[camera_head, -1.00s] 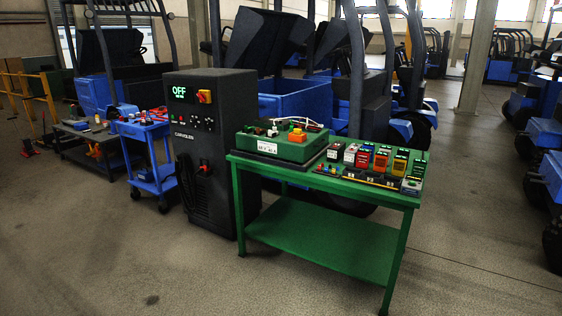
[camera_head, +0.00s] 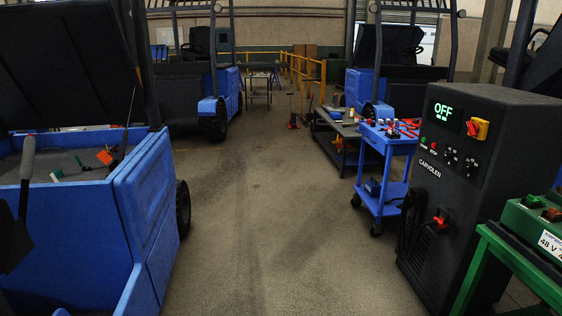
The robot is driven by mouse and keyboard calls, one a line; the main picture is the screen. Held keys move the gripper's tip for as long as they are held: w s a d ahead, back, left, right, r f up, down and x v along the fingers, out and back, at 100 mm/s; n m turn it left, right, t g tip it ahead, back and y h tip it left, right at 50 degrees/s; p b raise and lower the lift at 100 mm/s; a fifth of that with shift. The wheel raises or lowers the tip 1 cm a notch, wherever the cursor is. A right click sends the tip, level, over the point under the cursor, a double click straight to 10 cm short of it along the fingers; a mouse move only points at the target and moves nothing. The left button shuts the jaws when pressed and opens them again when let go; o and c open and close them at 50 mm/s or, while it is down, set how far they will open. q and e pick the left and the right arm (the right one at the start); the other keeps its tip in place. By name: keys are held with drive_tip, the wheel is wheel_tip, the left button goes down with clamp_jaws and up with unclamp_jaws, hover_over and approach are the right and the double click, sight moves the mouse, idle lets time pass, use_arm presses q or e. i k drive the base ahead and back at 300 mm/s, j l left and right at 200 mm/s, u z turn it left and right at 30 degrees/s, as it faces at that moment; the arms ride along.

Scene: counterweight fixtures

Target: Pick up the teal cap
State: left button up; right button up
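I cannot make out a teal cap for certain. Small green pieces (camera_head: 57,175) lie in the open top of the blue truck (camera_head: 150,215) at the left, near an orange piece (camera_head: 105,157); they are too small to identify. Part of a green case (camera_head: 535,222) with a 48 V label stands on the green table (camera_head: 510,252) at the right edge. Neither of my grippers is in view.
A dark charger cabinet (camera_head: 455,200) reading OFF stands at the right. Left of it is a blue cart (camera_head: 385,190) with small tools, then a low dark bench (camera_head: 335,138). Yellow railings (camera_head: 305,70) stand behind. The floor aisle (camera_head: 255,210) in the middle is clear.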

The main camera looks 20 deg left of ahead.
sight(59, 174)
drive_tip(key=i+j+u, duration=0.25)
drive_tip(key=i+u, duration=0.2)
drive_tip(key=i, duration=0.5)
drive_tip(key=i+l+u, duration=0.1)
drive_tip(key=i+u, duration=0.3)
drive_tip(key=i, duration=0.5)
